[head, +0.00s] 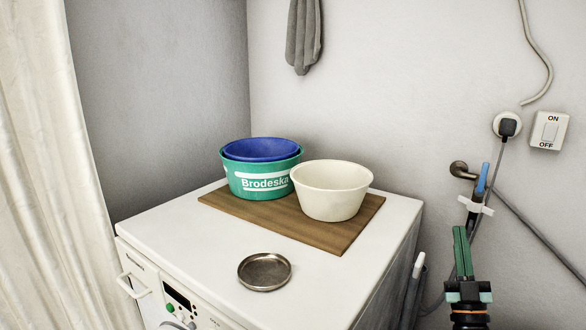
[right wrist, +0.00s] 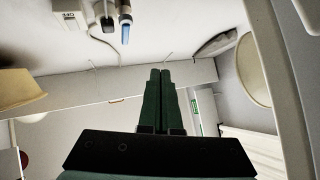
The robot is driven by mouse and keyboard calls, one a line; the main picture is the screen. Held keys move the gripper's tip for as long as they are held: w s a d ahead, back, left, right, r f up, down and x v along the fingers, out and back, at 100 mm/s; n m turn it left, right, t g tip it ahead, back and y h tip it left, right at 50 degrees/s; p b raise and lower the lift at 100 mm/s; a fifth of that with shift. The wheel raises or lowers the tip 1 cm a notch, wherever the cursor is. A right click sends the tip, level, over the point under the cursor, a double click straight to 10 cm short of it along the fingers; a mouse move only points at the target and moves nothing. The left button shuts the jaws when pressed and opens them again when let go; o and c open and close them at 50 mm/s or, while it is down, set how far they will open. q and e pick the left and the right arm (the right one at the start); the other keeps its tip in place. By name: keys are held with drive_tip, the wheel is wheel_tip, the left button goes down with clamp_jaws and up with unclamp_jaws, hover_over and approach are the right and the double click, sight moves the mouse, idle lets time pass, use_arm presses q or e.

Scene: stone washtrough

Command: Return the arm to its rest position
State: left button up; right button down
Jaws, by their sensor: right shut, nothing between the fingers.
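My right gripper (head: 461,252) stands upright at the lower right of the head view, to the right of the washing machine. Its green fingers are together with nothing between them. They also show shut in the middle of the right wrist view (right wrist: 160,72). The gripper is apart from the bowls and the dish. My left gripper is in neither view.
A white washing machine (head: 205,243) carries a wooden board (head: 327,238) with a cream bowl (head: 331,192) and a green tub (head: 262,185) holding a blue bowl (head: 262,149). A metal dish (head: 264,271) lies in front. A tap (head: 462,170) and wall switch (head: 549,130) are right.

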drive_tip(key=s+a+f+n+g+y+p, duration=0.1)
drive_tip(key=s+a+f+g+y+p, duration=0.4)
drive_tip(key=s+a+f+g+p, duration=0.55)
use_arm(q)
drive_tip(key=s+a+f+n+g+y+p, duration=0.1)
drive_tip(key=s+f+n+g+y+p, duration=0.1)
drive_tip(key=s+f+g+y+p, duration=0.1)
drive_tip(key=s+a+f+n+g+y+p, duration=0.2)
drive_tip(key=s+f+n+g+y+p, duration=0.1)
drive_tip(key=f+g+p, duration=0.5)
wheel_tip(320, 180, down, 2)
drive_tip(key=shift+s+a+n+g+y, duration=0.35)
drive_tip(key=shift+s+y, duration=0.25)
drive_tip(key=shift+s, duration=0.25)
use_arm(e)
drive_tip(key=s+a+f+g, duration=0.2)
drive_tip(key=s+a, duration=0.3)
drive_tip(key=s, duration=0.4)
drive_tip(key=s+a+f+m+g+y, duration=0.1)
drive_tip(key=s+a+f+g, duration=0.1)
drive_tip(key=s+a+g, duration=0.3)
drive_tip(key=s+a, duration=0.1)
drive_tip(key=s, duration=0.3)
drive_tip(key=shift+s+a+f+y, duration=0.25)
drive_tip(key=shift+s+f+y, duration=0.05)
drive_tip(key=shift+s+f, duration=0.1)
